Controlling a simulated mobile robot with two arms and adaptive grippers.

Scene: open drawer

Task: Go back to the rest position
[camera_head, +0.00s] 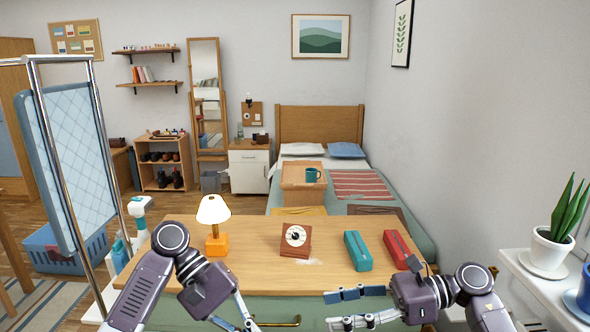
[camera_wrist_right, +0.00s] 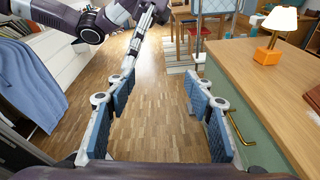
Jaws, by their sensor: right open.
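My right gripper (camera_head: 336,310) is in front of the dresser in the head view, fingers pointing left. In the right wrist view its blue-padded fingers (camera_wrist_right: 159,82) are spread, with only wooden floor between them. The green dresser (camera_wrist_right: 231,88) has a wooden top (camera_head: 330,252) and a brass handle (camera_wrist_right: 240,128) on its front, to the right of the fingers. The handle also shows at the bottom of the head view (camera_head: 279,322). I see no gap at the drawer. My left gripper (camera_head: 236,324) is partly cut off at the bottom edge; its fingers are not clear.
On the dresser top are an orange lamp (camera_head: 214,225), a brown clock (camera_head: 295,241), a teal box (camera_head: 357,251) and a red box (camera_head: 402,249). A metal-framed rack (camera_head: 75,140) stands left. A white ledge (camera_head: 545,290) with plants is right.

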